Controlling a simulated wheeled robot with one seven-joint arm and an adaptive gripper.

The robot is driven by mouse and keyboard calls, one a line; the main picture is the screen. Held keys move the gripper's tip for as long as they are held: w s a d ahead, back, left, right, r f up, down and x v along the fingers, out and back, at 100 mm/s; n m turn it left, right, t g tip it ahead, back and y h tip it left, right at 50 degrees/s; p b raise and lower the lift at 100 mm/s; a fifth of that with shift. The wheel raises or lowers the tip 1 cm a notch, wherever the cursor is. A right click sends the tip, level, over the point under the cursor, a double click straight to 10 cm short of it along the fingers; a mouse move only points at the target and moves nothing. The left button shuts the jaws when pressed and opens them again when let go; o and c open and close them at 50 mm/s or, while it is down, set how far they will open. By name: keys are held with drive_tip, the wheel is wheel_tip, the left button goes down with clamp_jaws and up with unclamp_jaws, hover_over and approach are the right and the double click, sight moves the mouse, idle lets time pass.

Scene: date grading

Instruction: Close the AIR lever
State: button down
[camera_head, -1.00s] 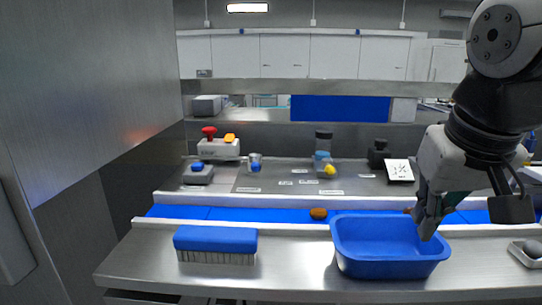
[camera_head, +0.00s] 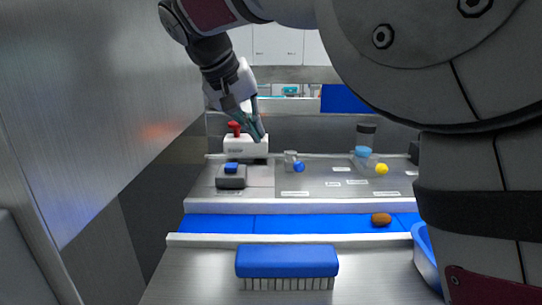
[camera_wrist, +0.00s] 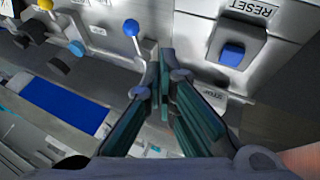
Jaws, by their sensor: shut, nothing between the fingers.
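A lever with a blue ball knob (camera_head: 298,167) stands on the grey panel behind the belt. A lever with a yellow ball knob (camera_head: 381,169) stands farther right. The labels by them are too small to read, so I cannot tell which is AIR. My gripper (camera_head: 259,138) is shut and empty, in front of the white box (camera_head: 236,148) with a red knob, left of and above the blue-knob lever. In the wrist view my gripper's fingers (camera_wrist: 165,70) point toward the panel, with a blue-knob lever (camera_wrist: 131,28) just left of their tips, apart from them.
A box marked RESET with a blue button (camera_wrist: 232,53) is right of the fingers. The blue belt (camera_head: 290,223) carries a brown date (camera_head: 381,219). A blue brush (camera_head: 287,262) lies on the front counter; a blue bin (camera_head: 426,257) is partly hidden by my arm.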

sight(295, 165)
drive_tip(key=shift+w+a, duration=0.15)
drive_tip(key=shift+a, duration=0.5)
drive_tip(key=shift+f, duration=0.1)
drive_tip(key=p+x, duration=0.1)
drive_tip(key=x, duration=0.8)
drive_tip(key=shift+w+d+f, duration=0.1)
drive_tip(key=shift+w+d, duration=0.05)
drive_tip(key=shift+d, duration=0.1)
drive_tip(key=shift+w+d+f+p, duration=0.15)
drive_tip(key=shift+d+f, duration=0.05)
drive_tip(key=shift+d, duration=0.45)
drive_tip(key=shift+w+d+f+p, duration=0.1)
drive_tip(key=shift+w+d+f, duration=0.1)
drive_tip(key=shift+d, duration=0.5)
drive_tip(key=shift+w+d+f+p, duration=0.15)
drive_tip(key=shift+d+f, duration=0.05)
drive_tip(key=shift+d, duration=0.45)
